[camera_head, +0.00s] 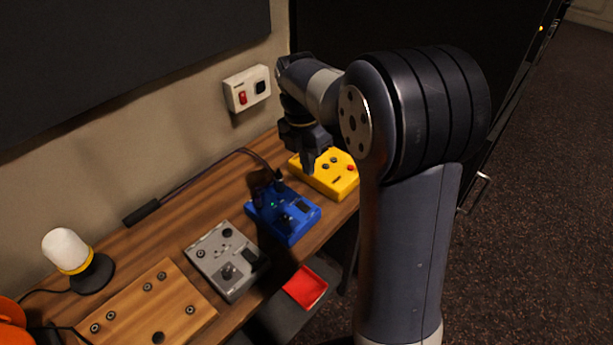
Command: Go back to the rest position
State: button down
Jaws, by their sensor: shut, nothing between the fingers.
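My gripper (309,167) points down at the far end of the desk, shut and empty. My arm reaches in from the right and hides part of the yellow box's far right side.
A grey box (207,254) and a wooden panel (175,290) with knobs lie on the desk (180,208). A lamp (67,251) stands at left. A wall switch box (246,88) is behind. A red tray (305,287) sits below the desk edge. Carpeted floor is open at right.

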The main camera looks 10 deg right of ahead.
jog(key=shift+r, duration=0.4)
jog(key=shift+f, duration=0.2)
